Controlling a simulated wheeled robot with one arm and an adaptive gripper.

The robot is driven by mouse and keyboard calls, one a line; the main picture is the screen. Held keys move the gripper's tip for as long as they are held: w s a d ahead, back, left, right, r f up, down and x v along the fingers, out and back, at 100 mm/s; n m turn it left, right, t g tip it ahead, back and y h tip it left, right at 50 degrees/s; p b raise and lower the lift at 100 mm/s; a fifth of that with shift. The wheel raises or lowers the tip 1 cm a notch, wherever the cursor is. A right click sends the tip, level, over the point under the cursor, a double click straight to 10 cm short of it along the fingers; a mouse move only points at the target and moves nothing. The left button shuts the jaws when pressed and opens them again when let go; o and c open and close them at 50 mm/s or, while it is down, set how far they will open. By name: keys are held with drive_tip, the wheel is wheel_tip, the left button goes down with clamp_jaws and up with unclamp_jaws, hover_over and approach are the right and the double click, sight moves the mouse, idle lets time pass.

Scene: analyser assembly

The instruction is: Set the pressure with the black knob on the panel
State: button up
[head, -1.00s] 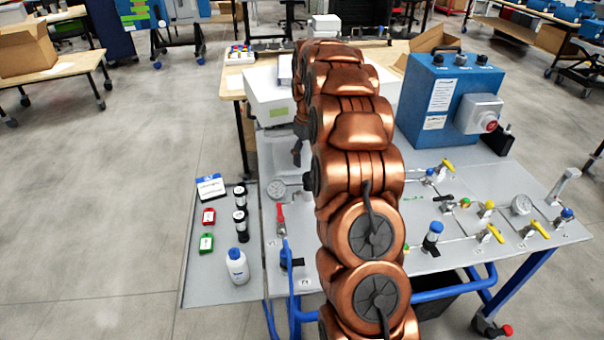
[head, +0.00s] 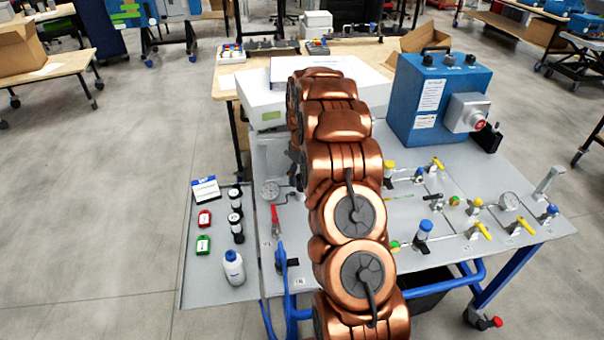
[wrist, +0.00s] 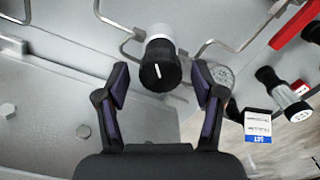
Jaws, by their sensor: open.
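The black knob (wrist: 160,72) with a white pointer line shows in the wrist view, on a pale cylindrical body joined to thin metal tubing on the grey panel (wrist: 75,28). My gripper (wrist: 163,80) is open, one finger on each side of the knob. I see gaps between the fingers and the knob, so they look apart from it. A gauge (wrist: 222,76) sits just right of the right finger, and the gauge (head: 270,191) on the panel's left part shows in the head view. In the head view my arm hides the knob and most of my gripper.
A side shelf left of the panel holds a white bottle (head: 233,267), black cylinders (head: 236,228), a red tag (head: 204,219) and a green tag (head: 203,245). A red-handled valve (head: 275,220) stands near the arm. A blue box (head: 437,98) stands at the panel's back right.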

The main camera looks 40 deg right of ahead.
drive_tip(key=shift+f, duration=0.1)
drive_tip(key=shift+c, duration=0.3)
drive_tip(key=c, duration=1.1)
drive_tip(key=b, duration=0.1)
drive_tip(key=m+b, duration=0.1)
drive_tip(key=b, duration=0.1)
drive_tip(key=shift+f+m, duration=0.3)
drive_tip(key=shift+s+r+m+b, duration=0.1)
drive_tip(key=shift+r+m+b, duration=0.1)
drive_tip(key=shift+m+b, duration=0.5)
drive_tip(key=o, duration=1.2)
drive_tip(key=shift+r, duration=0.1)
drive_tip(key=shift+c, duration=0.2)
